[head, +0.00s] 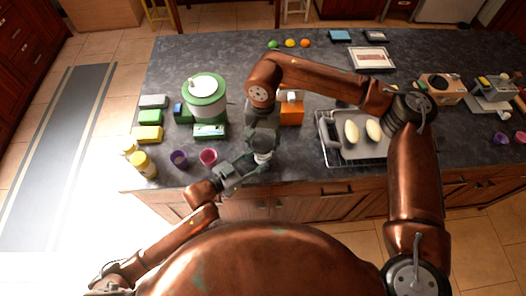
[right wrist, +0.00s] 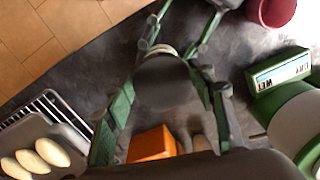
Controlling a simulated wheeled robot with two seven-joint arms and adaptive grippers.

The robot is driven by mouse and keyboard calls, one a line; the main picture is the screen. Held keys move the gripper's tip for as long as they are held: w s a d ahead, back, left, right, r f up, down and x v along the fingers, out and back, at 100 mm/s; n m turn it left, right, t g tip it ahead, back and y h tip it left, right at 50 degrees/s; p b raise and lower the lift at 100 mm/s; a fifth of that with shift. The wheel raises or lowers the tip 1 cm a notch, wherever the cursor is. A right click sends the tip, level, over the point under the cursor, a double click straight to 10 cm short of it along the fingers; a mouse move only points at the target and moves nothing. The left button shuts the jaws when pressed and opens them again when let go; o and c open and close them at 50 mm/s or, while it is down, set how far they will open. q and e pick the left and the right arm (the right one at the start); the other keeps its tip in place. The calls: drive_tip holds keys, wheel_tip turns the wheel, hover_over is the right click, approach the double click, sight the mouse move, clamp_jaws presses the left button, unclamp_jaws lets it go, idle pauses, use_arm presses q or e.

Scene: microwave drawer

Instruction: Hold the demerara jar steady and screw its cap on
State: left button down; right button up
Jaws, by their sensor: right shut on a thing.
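The demerara jar, a small pale cylinder (head: 262,158), is near the front edge of the counter, mostly hidden by my grippers. My right gripper (head: 262,146) reaches down over it from above. In the right wrist view its green fingers are shut on a dark round cap (right wrist: 162,84). A pale rim shows just beyond the cap. Whether the cap sits on the jar's thread or just above it I cannot tell. My left gripper (head: 250,165) comes in from the left at the jar. In the right wrist view its fingers lie on both sides beyond the cap; contact is unclear.
An orange box (head: 291,115) stands behind, right of the jar. A green-and-white canister (head: 205,97) and a labelled box (head: 210,132) stand to the left. Purple (head: 179,159) and pink (head: 208,157) cups are near the left gripper. A tray with pale loaves (head: 340,152) is right.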

drive_tip(key=m, duration=0.6)
drive_tip(key=shift+w+d+f+m, duration=0.1)
drive_tip(key=shift+d+f+m, duration=0.05)
drive_tip(key=shift+d+m, duration=0.2)
drive_tip(key=m, duration=0.4)
drive_tip(key=shift+c, duration=0.3)
drive_tip(key=o, duration=1.2)
drive_tip(key=shift+s+a, duration=0.1)
drive_tip(key=shift+s, duration=0.1)
drive_tip(key=shift+w+a, duration=0.1)
drive_tip(key=n, duration=0.3)
drive_tip(key=shift+n, duration=0.25)
drive_tip(key=n, duration=0.9)
drive_tip(key=shift+n, duration=0.4)
drive_tip(key=n, duration=0.4)
drive_tip(key=shift+n, duration=0.4)
